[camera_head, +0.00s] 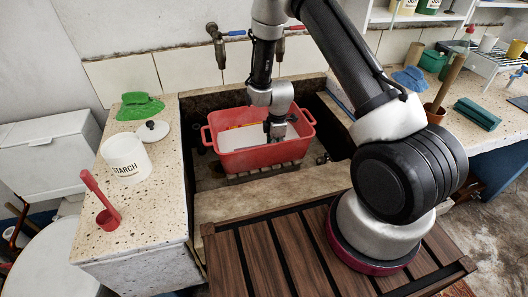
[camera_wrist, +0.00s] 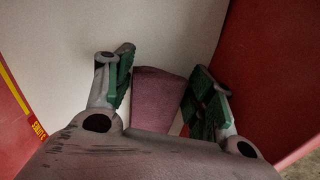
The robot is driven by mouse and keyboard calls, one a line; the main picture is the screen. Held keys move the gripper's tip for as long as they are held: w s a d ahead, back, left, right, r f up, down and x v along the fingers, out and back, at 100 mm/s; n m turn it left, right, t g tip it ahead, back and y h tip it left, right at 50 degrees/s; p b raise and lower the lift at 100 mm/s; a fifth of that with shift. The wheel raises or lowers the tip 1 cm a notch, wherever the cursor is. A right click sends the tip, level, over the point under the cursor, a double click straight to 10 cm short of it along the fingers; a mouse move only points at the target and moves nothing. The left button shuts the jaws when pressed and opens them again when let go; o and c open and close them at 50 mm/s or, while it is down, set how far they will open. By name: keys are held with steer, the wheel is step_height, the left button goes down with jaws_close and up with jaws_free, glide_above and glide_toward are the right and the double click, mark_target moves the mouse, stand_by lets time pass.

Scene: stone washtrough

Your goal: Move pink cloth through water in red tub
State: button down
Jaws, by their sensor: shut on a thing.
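The red tub (camera_head: 262,160) stands in the stone washtrough, with a pale, whitish surface inside it that looks like cloudy water (camera_head: 243,137). My gripper (camera_head: 275,133) reaches down into the tub, right of its middle. In the wrist view, my gripper (camera_wrist: 163,62) has its green-padded fingers on either side of the pink cloth (camera_wrist: 158,100) and is shut on it. The cloth's lower part is hidden behind the gripper body. The tub's red wall (camera_wrist: 275,70) is close on the right. I cannot tell how deep the cloth sits.
The left counter holds a green cloth (camera_head: 140,106), a white starch pot (camera_head: 126,157), its lid (camera_head: 153,131) and a red scoop (camera_head: 103,205). Taps (camera_head: 219,45) are on the wall behind.

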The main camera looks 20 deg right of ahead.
steer(key=d, duration=0.6)
steer(key=shift+w, duration=0.15)
steer(key=shift+a, duration=0.1)
steer(key=a, duration=0.5)
steer(key=shift+a, duration=0.4)
steer(key=shift+d, duration=3)
